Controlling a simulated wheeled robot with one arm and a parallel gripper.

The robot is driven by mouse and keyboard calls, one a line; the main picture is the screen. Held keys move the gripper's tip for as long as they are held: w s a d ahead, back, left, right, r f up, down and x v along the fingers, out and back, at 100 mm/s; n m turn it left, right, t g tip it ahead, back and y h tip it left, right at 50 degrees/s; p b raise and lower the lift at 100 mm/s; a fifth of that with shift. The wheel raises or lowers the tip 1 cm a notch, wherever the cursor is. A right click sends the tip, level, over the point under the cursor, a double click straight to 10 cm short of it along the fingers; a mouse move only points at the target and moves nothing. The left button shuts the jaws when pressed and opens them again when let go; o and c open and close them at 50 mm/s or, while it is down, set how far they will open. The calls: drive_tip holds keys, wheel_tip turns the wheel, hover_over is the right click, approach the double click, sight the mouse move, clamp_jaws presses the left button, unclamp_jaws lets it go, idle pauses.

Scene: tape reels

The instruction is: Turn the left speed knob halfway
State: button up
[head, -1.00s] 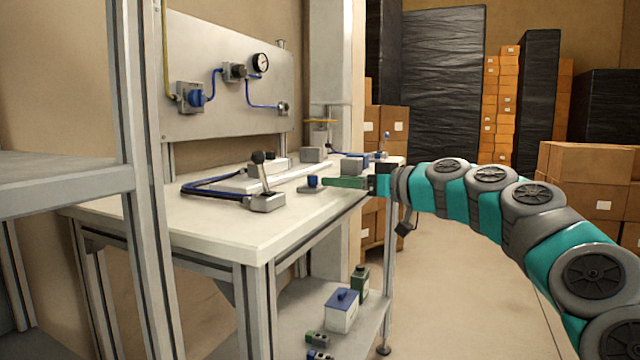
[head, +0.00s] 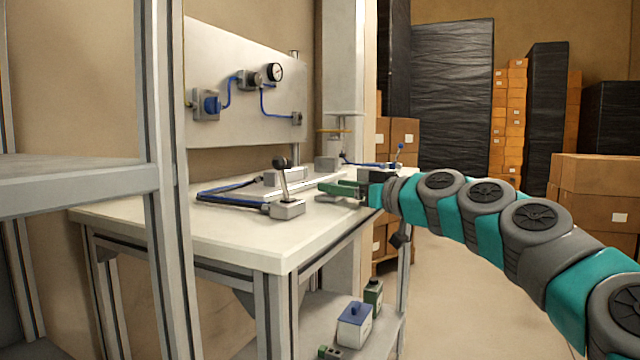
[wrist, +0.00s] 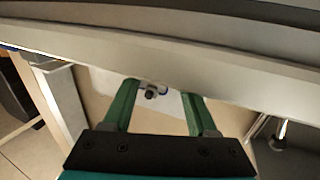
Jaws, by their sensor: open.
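My gripper (head: 330,187) reaches in over the right part of the white bench (head: 240,238), its two green fingers apart and empty. In the wrist view my gripper (wrist: 160,92) shows the fingers spread below a wide grey edge. A small dark round fitting (wrist: 151,93) with a bit of blue beside it lies between them in the picture; I cannot tell its depth. A blue knob (head: 210,105) on a grey box sits at the left of the upright panel, well away from the gripper. I cannot tell which part is the left speed knob.
A lever with a dark ball (head: 281,162) stands on a grey block left of my gripper. A pressure gauge (head: 274,72) and blue hoses are on the panel (head: 215,50). A metal shelf post (head: 167,180) stands close at left. Cardboard boxes (head: 597,188) are at right.

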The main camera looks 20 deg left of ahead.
drive_tip(key=shift+x, duration=2.75)
drive_tip(key=shift+r, duration=0.1)
clamp_jaws()
